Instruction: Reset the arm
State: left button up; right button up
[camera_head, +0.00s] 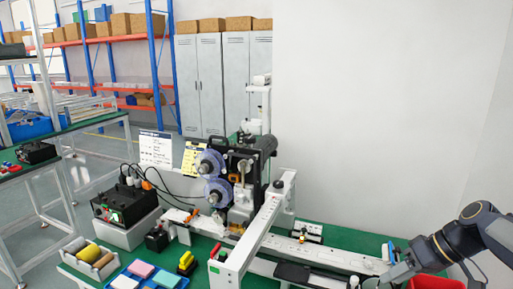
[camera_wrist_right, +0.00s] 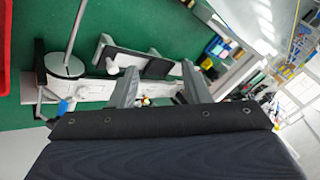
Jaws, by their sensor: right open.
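My right arm comes in from the right edge in the head view. Its gripper (camera_head: 392,272) is low at the right end of the bench, near the white rail, and partly cut off by the lower edge. In the right wrist view the two grey fingers of this gripper (camera_wrist_right: 160,80) stand apart with nothing held between them. Below them lie the green bench top (camera_wrist_right: 150,25) and the white rail with a dark pad (camera_wrist_right: 138,62). My left arm and gripper are not in view.
A coder machine with blue-grey reels (camera_head: 215,178) stands mid-bench behind a white frame (camera_head: 250,240). A black control box (camera_head: 125,205) and colored blocks are at left. A red bin (camera_head: 435,282) is close to my right arm. A white wall (camera_head: 390,110) rises behind.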

jog(key=s+a+f+m+t+h, duration=0.1)
jog(key=s+a+f+m, duration=0.1)
jog(key=s+a, duration=0.5)
jog(key=s+a+f+m+t+h, duration=0.1)
jog(key=s+a+f+m+h, duration=0.1)
jog(key=s+a, duration=0.5)
jog(key=s, duration=0.5)
jog(key=shift+s+a+f+t, duration=0.15)
jog(key=shift+s+f+t, duration=0.05)
jog(key=shift+s+t, duration=0.15)
